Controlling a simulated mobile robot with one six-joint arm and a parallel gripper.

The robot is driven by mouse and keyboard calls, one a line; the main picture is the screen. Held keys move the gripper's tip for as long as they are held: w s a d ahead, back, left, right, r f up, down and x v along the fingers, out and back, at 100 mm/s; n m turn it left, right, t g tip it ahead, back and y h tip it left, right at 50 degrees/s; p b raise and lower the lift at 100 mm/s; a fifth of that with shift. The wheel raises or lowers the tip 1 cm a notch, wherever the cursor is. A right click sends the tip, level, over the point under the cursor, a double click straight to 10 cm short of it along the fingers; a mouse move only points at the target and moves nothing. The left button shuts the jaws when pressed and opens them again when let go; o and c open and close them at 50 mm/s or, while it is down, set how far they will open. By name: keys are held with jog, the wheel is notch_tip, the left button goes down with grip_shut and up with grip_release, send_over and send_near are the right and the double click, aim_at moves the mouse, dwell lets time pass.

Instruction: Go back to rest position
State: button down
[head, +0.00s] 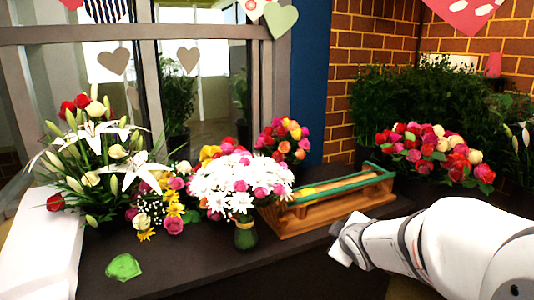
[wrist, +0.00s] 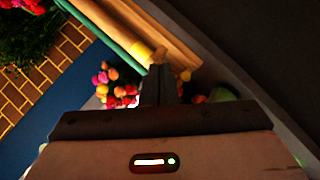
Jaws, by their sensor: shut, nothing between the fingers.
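My gripper (wrist: 160,68) points away from the camera in the wrist view, with its dark fingers together and nothing held. In the head view my white arm comes in from the right edge, with the wrist end beside the right front of the wooden tray. The fingers are hard to make out there. The wooden tray (head: 330,209) with a green rim stands on the dark counter (head: 190,265). In the wrist view the tray (wrist: 165,30) lies beyond the fingertips, and I cannot tell the gap between them.
A bouquet of white daisies and pink roses (head: 235,182) stands left of the tray in a green vase (head: 246,236). White lilies (head: 95,145) stand further left. A green leaf-like piece (head: 123,267) lies on the counter. Roses (head: 435,152) fill the right back. The counter's front middle is clear.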

jog(key=s+a+f+m+g, duration=0.1)
jog(key=s+m+g, duration=0.3)
jog(key=s, duration=0.7)
jog(key=s+a+f+m+g+p, duration=0.1)
jog(key=s+a+m+g, duration=0.1)
jog(key=s+m+g, duration=0.2)
jog(key=s+m, duration=0.3)
jog(key=s, duration=0.5)
jog(key=shift+s+a+g, duration=0.2)
jog(key=shift+s+g, duration=0.1)
